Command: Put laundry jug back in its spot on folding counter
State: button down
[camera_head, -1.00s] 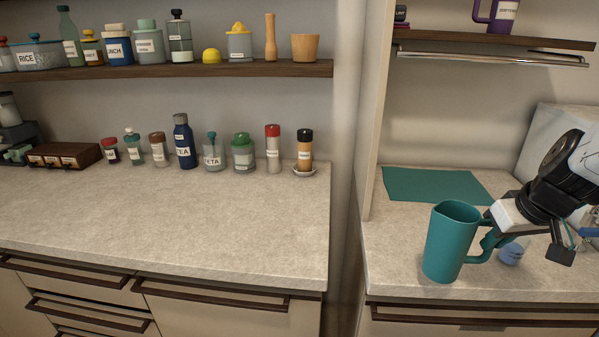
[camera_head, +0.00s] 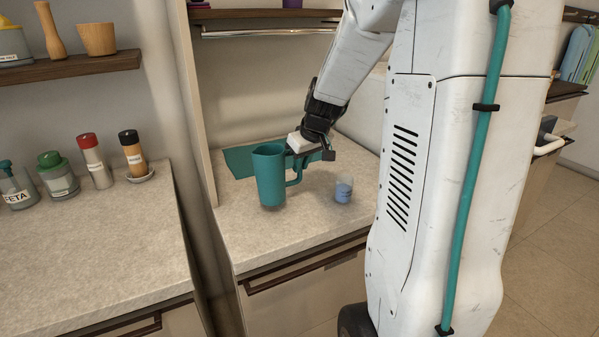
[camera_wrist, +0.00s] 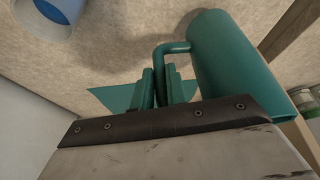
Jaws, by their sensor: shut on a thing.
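The laundry jug is a teal pitcher (camera_head: 269,178), upright in the head view over the right-hand counter (camera_head: 290,235). It also shows in the wrist view (camera_wrist: 232,60), at the upper right. My gripper (camera_head: 300,157) comes from the upper right and is shut on the jug's handle. In the wrist view its fingers (camera_wrist: 160,88) close around the handle, beside the jug's body. Whether the jug's base touches the counter is hard to tell. A flat teal mat (camera_head: 238,163) lies behind the jug, partly hidden by it.
A small cup with blue contents (camera_head: 343,190) stands on the counter right of the jug, and shows in the wrist view (camera_wrist: 58,14). A vertical panel (camera_head: 196,110) bounds the counter's left side. Shakers and jars (camera_head: 97,163) stand on the left counter. The counter's front is clear.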

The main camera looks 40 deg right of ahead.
aim_at(301, 173)
jog(key=shift+f, duration=1.55)
jog(key=c, duration=1.4)
grip_release()
jog(key=v, duration=1.2)
jog(key=s+a+r+n+g+y, duration=0.1)
jog(key=s+a, duration=0.3)
jog(key=a, duration=0.4)
jog(key=s+a+r+g, duration=0.1)
jog(key=s+a, duration=0.3)
jog(key=a, duration=0.4)
jog(key=s+a+f, duration=0.1)
jog(key=s+a, duration=0.2)
jog(key=s, duration=0.3)
jog(key=s+a+f+g, duration=0.1)
jog(key=s+a, duration=0.3)
jog(key=s, duration=0.2)
jog(key=shift+a+f+h, duration=0.2)
jog(key=shift+f+h, duration=0.1)
jog(key=shift+f, duration=0.1)
